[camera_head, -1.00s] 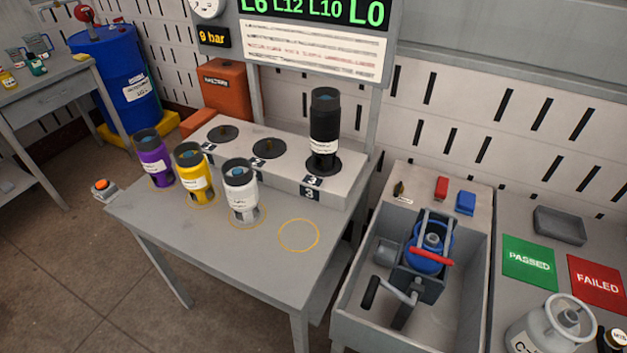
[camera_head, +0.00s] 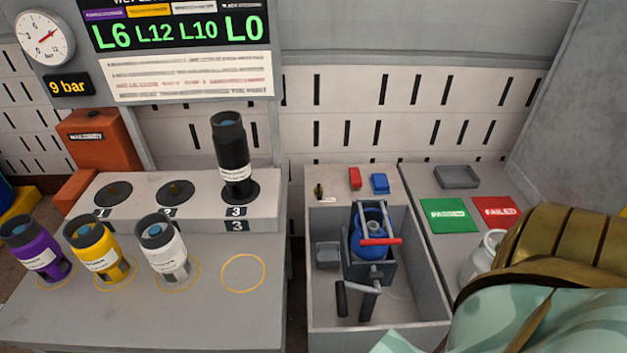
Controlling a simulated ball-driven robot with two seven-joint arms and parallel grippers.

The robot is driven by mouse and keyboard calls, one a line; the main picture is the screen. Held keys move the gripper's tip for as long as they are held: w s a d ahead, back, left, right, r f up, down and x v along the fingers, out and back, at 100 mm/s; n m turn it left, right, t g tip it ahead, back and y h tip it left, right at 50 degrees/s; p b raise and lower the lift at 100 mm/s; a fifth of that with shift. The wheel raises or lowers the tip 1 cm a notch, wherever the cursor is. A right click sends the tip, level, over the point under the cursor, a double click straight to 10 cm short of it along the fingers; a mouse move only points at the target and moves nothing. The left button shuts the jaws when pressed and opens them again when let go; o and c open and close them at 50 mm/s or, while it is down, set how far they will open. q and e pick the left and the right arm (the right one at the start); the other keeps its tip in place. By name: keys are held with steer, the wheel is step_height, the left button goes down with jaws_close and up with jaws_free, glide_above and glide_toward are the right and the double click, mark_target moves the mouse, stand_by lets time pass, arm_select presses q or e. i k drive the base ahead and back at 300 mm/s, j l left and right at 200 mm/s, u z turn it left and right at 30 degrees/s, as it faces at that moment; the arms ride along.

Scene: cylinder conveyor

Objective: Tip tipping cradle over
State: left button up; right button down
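The tipping cradle (camera_head: 383,268) stands inside a grey open-topped trough at the centre right. It holds a blue cylinder (camera_head: 358,243) upright, with a grey frame over its top. A red bar (camera_head: 380,242) crosses the front of the cylinder. A crank with a dark handle (camera_head: 341,298) sticks out at the cradle's lower front. One of my arms, gold and pale green, comes in at the lower right, beside the trough; its fingertips are not visible. My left gripper is not in view. Nothing of mine visibly touches the cradle.
The grey trough (camera_head: 432,290) has raised walls around the cradle. A left table (camera_head: 215,310) bears purple, yellow and white cylinders; a black one stands on position 3. Green PASSED (camera_head: 449,215) and red FAILED (camera_head: 497,211) mats and a pale cylinder (camera_head: 484,262) are at right.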

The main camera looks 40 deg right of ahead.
mark_target(355, 274)
steer(key=z, duration=0.45)
steer(key=j+z, duration=0.15)
steer(key=z, duration=0.3)
steer(key=j+z, duration=0.15)
steer(key=z, duration=0.35)
steer(key=j+z, duration=0.1)
steer(key=z, duration=0.35)
steer(key=i+j, duration=0.05)
